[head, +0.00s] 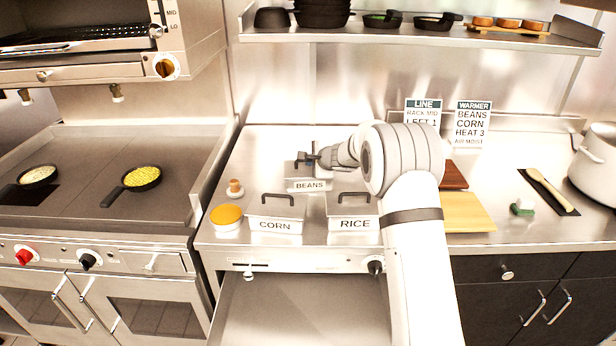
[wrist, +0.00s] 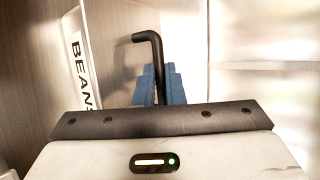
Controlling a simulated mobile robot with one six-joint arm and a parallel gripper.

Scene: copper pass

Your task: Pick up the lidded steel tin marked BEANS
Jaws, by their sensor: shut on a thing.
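The lidded steel tin marked BEANS (head: 310,186) stands behind the CORN and RICE tins on the steel counter in the head view, partly hidden by my arm. In the wrist view its white BEANS label (wrist: 82,70) shows at the left. My gripper (head: 309,160) is at the top of this tin. In the wrist view my gripper's blue fingers (wrist: 158,84) are shut on the tin's dark bent lid handle (wrist: 150,40). I cannot tell whether the tin is lifted off the counter.
The CORN tin (head: 276,226) and the RICE tin (head: 352,224) stand in front. A yellow-topped round container (head: 227,216) is at their left. A cutting board (head: 466,212) lies right of my arm. A shelf (head: 400,34) with pans hangs above the counter.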

